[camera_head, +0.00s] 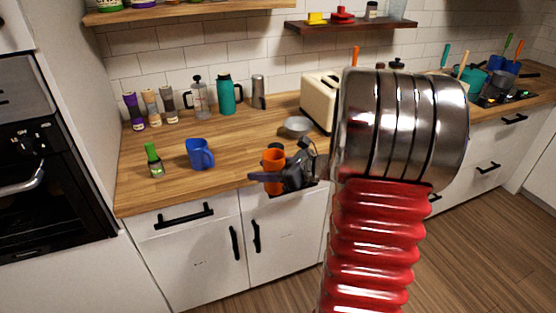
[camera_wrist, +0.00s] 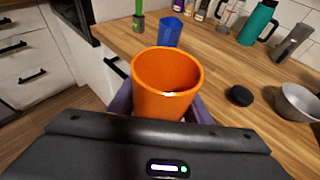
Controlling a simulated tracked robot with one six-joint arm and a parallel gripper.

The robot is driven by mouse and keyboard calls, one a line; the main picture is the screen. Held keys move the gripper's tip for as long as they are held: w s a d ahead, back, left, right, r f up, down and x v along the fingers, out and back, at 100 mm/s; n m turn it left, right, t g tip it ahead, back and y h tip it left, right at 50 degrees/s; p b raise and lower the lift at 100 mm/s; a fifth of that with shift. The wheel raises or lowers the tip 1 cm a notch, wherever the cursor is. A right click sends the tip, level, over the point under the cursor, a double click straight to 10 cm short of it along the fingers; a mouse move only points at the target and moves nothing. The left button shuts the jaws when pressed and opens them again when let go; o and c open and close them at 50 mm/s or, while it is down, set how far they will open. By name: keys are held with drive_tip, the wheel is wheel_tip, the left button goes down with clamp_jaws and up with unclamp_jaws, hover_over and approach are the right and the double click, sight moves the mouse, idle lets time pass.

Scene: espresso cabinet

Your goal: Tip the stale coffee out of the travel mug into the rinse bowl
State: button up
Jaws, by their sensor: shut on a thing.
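The orange travel mug (camera_head: 273,160) is held roughly upright in my gripper (camera_head: 272,177) near the counter's front edge. In the wrist view the mug (camera_wrist: 165,85) stands between my gripper's purple fingers (camera_wrist: 160,108), which are shut on it. Its open mouth faces up and a small dark patch shows low inside; the coffee level cannot be told. The grey metal rinse bowl (camera_head: 298,126) sits on the counter behind and to the right of the mug. In the wrist view the bowl (camera_wrist: 300,101) is at the right edge, partly cut off.
A black disc (camera_wrist: 240,95) lies on the counter between mug and bowl. A blue mug (camera_head: 200,154) and a green-topped jar (camera_head: 153,160) stand to the left. A cream toaster (camera_head: 319,100) is behind the bowl. A teal flask (camera_head: 228,95) stands near the wall.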

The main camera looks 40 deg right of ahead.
drive_tip(key=w+a+f+n+g+y, duration=0.1)
drive_tip(key=a+f+n+g+y, duration=0.1)
drive_tip(key=a+f, duration=0.6)
drive_tip(key=w+a+f+n+g+y, duration=0.1)
drive_tip(key=a+f+n+y, duration=0.3)
drive_tip(key=a+f, duration=0.5)
drive_tip(key=a+g, duration=0.1)
drive_tip(key=a, duration=0.6)
drive_tip(key=shift+w+a+f+n+g, duration=0.2)
drive_tip(key=shift+w+a+n+g, duration=0.1)
drive_tip(key=shift+w+g, duration=0.1)
drive_tip(key=shift+d, duration=0.2)
